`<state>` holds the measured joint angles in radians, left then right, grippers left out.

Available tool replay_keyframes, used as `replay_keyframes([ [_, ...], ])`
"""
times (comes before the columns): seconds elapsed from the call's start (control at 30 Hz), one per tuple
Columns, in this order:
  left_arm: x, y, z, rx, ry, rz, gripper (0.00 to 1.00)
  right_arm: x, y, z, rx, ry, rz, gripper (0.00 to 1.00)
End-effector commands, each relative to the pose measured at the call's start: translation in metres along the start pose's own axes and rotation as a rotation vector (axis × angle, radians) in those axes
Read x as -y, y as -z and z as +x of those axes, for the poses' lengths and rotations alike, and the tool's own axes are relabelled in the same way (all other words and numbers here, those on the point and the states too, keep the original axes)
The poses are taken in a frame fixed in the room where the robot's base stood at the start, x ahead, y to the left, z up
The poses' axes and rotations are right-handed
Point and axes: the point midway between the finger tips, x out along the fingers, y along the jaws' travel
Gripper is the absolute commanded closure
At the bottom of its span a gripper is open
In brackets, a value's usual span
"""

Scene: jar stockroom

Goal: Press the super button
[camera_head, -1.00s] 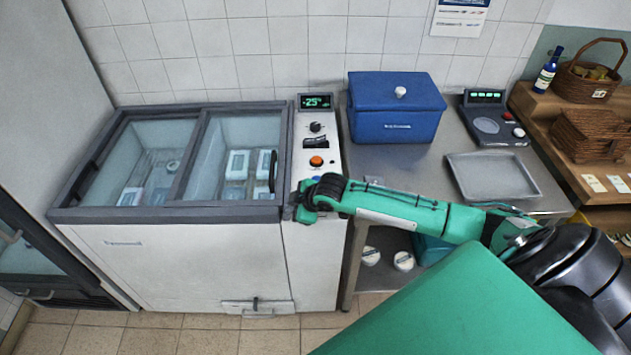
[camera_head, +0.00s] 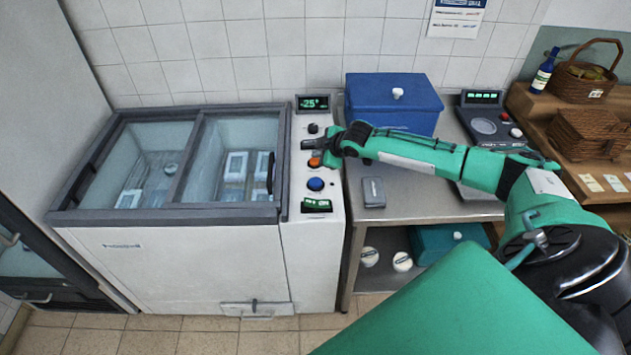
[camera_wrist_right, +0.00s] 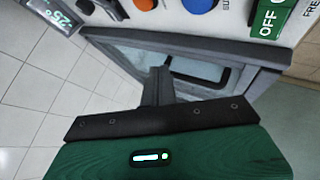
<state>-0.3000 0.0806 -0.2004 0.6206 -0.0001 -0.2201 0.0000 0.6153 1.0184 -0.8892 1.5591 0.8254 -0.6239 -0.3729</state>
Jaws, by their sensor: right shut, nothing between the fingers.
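The freezer's control panel (camera_head: 330,230) carries a blue button (camera_head: 316,184), an orange button (camera_head: 315,160) and a black knob (camera_head: 313,128). In the right wrist view the blue button (camera_wrist_right: 200,5) has a cut-off label starting "SU" beside it, and the orange button (camera_wrist_right: 145,4) is at the top edge. My right gripper (camera_head: 308,144) is shut and empty over the panel, between the knob and the orange button, partly covering the orange one. Its shut fingers (camera_wrist_right: 157,88) show in the wrist view over the freezer edge, apart from the blue button. My left gripper is out of view.
A green-lit OFF switch (camera_head: 316,205) sits in front of the blue button. A display (camera_head: 313,103) reads about -25. The glass-topped freezer (camera_head: 170,216) lies left. A blue box (camera_head: 393,104) and a small grey object (camera_head: 373,191) stand on the metal counter at right.

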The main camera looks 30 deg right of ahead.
Motion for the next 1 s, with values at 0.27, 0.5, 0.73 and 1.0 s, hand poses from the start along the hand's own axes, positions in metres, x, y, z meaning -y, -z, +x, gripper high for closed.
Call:
replay_keyframes([
  [0.27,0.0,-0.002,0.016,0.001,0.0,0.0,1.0,0.008,-0.008,0.011,0.0,0.001,0.0,1.0],
  [0.5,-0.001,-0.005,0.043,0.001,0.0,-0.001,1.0,0.022,-0.021,0.029,0.0,0.0,-0.001,1.0],
  [0.73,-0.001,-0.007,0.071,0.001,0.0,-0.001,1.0,0.035,-0.035,0.047,0.0,0.0,-0.001,1.0],
  [1.0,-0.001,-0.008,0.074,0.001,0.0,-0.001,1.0,0.045,-0.045,0.061,0.001,0.0,0.0,1.0],
])
